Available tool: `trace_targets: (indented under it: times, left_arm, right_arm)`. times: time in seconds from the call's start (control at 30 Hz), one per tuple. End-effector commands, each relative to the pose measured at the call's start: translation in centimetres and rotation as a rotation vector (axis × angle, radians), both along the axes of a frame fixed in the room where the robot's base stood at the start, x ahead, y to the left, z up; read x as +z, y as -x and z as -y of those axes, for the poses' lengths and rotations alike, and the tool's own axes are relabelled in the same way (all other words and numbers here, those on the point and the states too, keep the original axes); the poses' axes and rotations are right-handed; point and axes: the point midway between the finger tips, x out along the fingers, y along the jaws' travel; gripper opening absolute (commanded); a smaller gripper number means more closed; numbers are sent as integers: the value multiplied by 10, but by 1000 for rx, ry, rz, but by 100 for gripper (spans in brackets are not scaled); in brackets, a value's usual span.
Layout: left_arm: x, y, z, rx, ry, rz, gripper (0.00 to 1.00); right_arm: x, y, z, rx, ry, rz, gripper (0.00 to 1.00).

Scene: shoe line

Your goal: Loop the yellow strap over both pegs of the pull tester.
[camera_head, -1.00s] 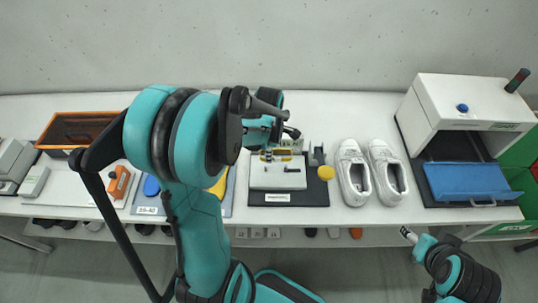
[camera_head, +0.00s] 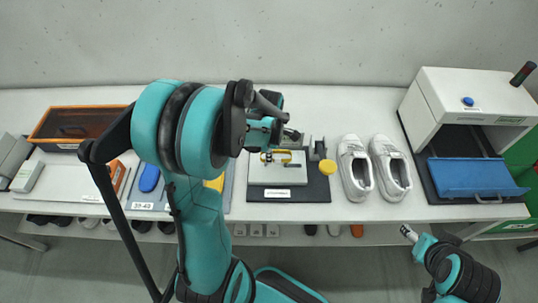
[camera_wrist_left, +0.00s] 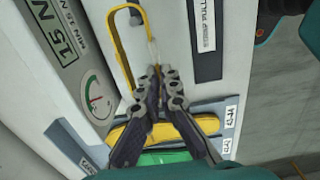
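The pull tester (camera_head: 278,178) is a white block with a label on a dark mat, centre table. The yellow strap (camera_head: 268,157) is a narrow loop over the tester. In the left wrist view the strap (camera_wrist_left: 121,50) bends round at the top and runs down to my left gripper (camera_wrist_left: 161,72). Its fingers are nearly together with the strap's near end at the tips, seemingly pinching it. The fingers hide that end. I cannot clearly tell whether the strap is around either peg. In the head view my left gripper (camera_head: 290,134) is above the tester's back. My right gripper (camera_head: 407,232) is in front of the table; its fingers are unclear.
White shoes (camera_head: 355,170) are further right, then a white machine with a blue flap (camera_head: 470,178). Blue boards with insoles lie left. The wrist view shows a dial gauge (camera_wrist_left: 97,97).

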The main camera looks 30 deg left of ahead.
Motion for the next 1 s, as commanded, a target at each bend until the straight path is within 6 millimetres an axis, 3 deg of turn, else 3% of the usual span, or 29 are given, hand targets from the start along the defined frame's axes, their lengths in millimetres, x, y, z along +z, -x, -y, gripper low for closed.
trace_targets:
  times: [0.5,0.97,1.0]
  left_arm:
    - [-40,0,0,0,0,0,0]
    - [-46,0,0,0,-1,1,0]
    - [-46,0,0,0,-1,1,8]
  right_arm:
    - [-36,0,0,0,0,0,59]
    - [-41,0,0,0,0,0,59]
    - [-41,0,0,0,0,0,59]
